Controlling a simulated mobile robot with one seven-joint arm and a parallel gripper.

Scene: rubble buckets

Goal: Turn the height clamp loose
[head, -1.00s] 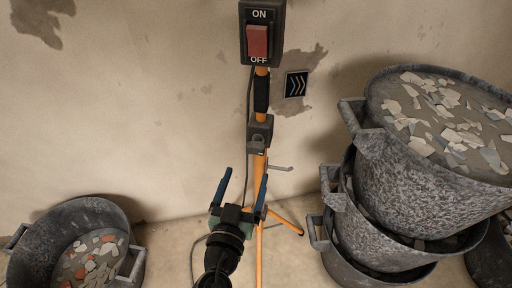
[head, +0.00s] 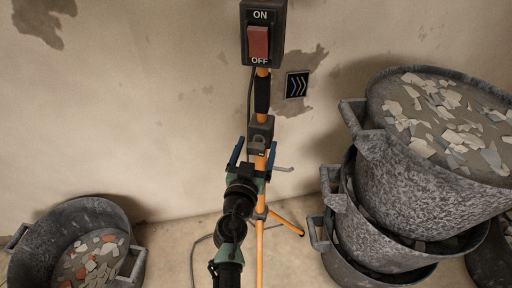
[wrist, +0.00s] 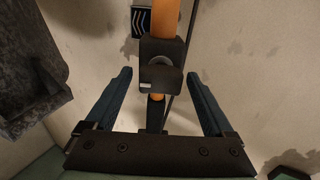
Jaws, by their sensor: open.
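The height clamp (head: 261,130) is a dark grey block around the orange pole of a stand, below the black sleeve. A rounded grey piece (head: 258,143) sits on its front. In the wrist view the clamp (wrist: 161,52) is straight ahead, with a round knob-like part on its face. My gripper (head: 254,152) is open, its blue fingers pointing up at the clamp's lower part. In the wrist view the fingers (wrist: 159,76) stand on either side of the clamp's lower end, with visible gaps. I cannot tell whether they reach its depth. My wrist hides part of the pole.
An ON/OFF switch box (head: 262,35) tops the stand. Stacked rubble buckets (head: 425,175) stand close on the right; another bucket (head: 92,212) is at lower left. A wall is behind.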

